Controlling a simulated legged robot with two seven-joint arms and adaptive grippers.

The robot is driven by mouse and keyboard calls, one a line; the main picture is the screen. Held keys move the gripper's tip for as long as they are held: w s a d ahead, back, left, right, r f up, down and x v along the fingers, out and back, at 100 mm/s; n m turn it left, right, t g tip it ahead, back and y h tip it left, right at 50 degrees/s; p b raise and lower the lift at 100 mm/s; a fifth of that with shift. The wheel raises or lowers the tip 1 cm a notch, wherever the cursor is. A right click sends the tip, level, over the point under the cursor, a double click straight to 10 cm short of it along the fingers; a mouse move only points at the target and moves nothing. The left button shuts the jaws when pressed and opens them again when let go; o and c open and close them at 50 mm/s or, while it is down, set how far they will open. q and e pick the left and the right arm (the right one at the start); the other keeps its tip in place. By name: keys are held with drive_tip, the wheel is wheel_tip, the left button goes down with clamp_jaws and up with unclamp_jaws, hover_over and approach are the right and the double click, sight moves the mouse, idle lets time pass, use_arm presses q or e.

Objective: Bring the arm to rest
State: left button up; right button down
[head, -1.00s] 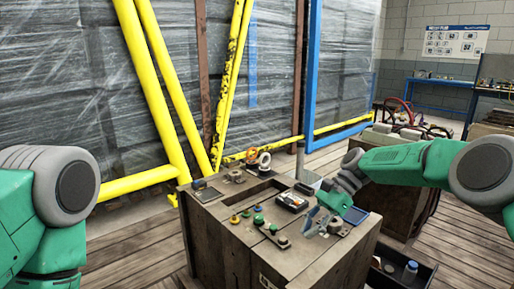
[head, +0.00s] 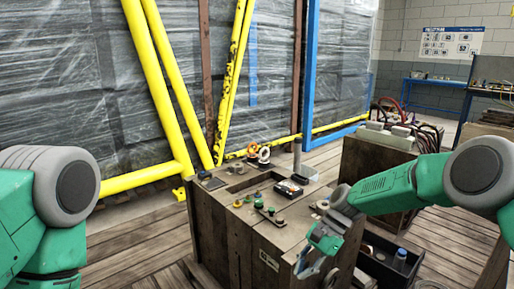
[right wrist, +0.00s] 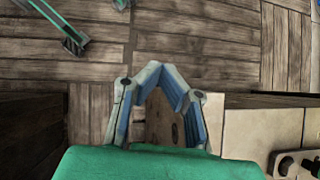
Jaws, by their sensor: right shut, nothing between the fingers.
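My right arm (head: 390,190) comes in from the right, green with grey joints. Its gripper (head: 316,268) hangs low at the near right side of the wooden crate (head: 225,240), fingers pointing down. In the right wrist view the blue-grey fingers (right wrist: 170,72) meet at their tips with nothing between them; plank floor lies beyond. Of my left arm (head: 50,205) only the upper part shows at the left edge; its gripper is out of view.
The crate top carries small knobs (head: 268,210), a dark boxy device (head: 289,188) and tape rolls (head: 258,154). A dark open bin (head: 385,262) holding a bottle (head: 400,256) stands right of it. Yellow barriers (head: 160,100) and wrapped stacks stand behind. Plank floor is open at left.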

drive_tip(key=s+d+f+n+t+h+p, duration=0.1)
drive_tip(key=s+d+f+n+h+p, duration=0.2)
drive_tip(key=s+f, duration=0.55)
drive_tip(key=s+d+f+n+t+h+p, duration=0.1)
drive_tip(key=s+d+f+n+h, duration=0.25)
drive_tip(key=s, duration=0.85)
drive_tip(key=s+d+r+n+t+p, duration=0.1)
drive_tip(key=s+d+r+n, duration=0.1)
drive_tip(key=s+d, duration=0.3)
drive_tip(key=s+d+r+n+t+p, duration=0.1)
drive_tip(key=s+d+r+n, duration=0.2)
drive_tip(key=s, duration=0.8)
drive_tip(key=shift+s+d, duration=0.2)
drive_tip(key=shift+d, duration=0.95)
drive_tip(key=shift+w, duration=0.1)
